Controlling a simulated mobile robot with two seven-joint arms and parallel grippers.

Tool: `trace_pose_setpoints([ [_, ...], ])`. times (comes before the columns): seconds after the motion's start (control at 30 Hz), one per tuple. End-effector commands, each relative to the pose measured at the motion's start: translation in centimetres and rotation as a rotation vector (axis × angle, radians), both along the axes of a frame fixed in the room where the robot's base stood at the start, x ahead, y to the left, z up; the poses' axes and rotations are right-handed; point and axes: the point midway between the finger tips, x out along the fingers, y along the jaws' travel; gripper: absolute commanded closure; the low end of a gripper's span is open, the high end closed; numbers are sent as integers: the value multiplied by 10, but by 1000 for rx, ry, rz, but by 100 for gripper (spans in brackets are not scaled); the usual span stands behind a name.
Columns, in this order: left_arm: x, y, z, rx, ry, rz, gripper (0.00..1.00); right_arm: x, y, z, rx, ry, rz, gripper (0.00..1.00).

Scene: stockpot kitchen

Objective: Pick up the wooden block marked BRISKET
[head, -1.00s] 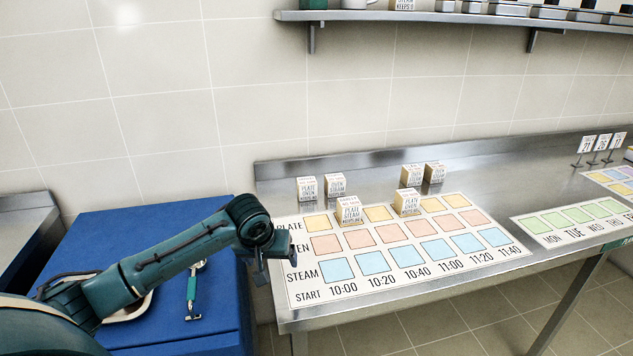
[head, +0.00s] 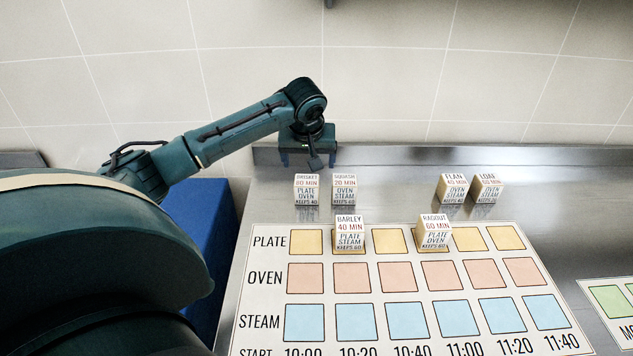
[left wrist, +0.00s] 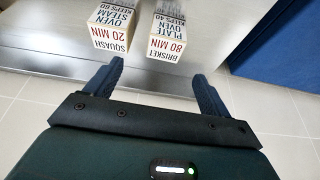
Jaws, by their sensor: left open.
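The BRISKET block (head: 306,189) is a small wooden cube with white labels. It stands on the steel table behind the chart, at the left of the back row. The SQUASH block (head: 344,189) stands just right of it, with a small gap. My left gripper (head: 307,160) is open and empty, above and behind the BRISKET block. In the left wrist view my open left gripper's fingers (left wrist: 158,80) point toward both blocks; the BRISKET block (left wrist: 166,38) lies ahead between the finger lines and the SQUASH block (left wrist: 112,28) ahead of the other finger. My right gripper is not in view.
The BARLEY block (head: 349,234) and RAGOUT block (head: 434,233) stand on the chart's (head: 273,270) PLATE row. A tiled wall (head: 400,70) rises behind the table. The steel between SQUASH and FLAN is clear.

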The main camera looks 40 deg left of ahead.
Motion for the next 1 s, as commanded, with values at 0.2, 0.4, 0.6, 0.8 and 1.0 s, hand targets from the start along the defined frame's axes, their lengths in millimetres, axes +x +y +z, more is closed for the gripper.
trace_pose_setpoints([
  [0.2,11,10,-40,0,5,0,18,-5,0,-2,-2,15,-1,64],
  [0.4,19,15,-62,0,1,-1,18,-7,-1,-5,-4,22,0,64],
  [0.6,18,19,-78,2,5,-1,18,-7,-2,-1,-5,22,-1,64],
  [0.8,21,25,-108,1,3,-1,18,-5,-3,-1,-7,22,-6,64],
  [1.0,24,27,-117,2,1,-2,18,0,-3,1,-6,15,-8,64],
])
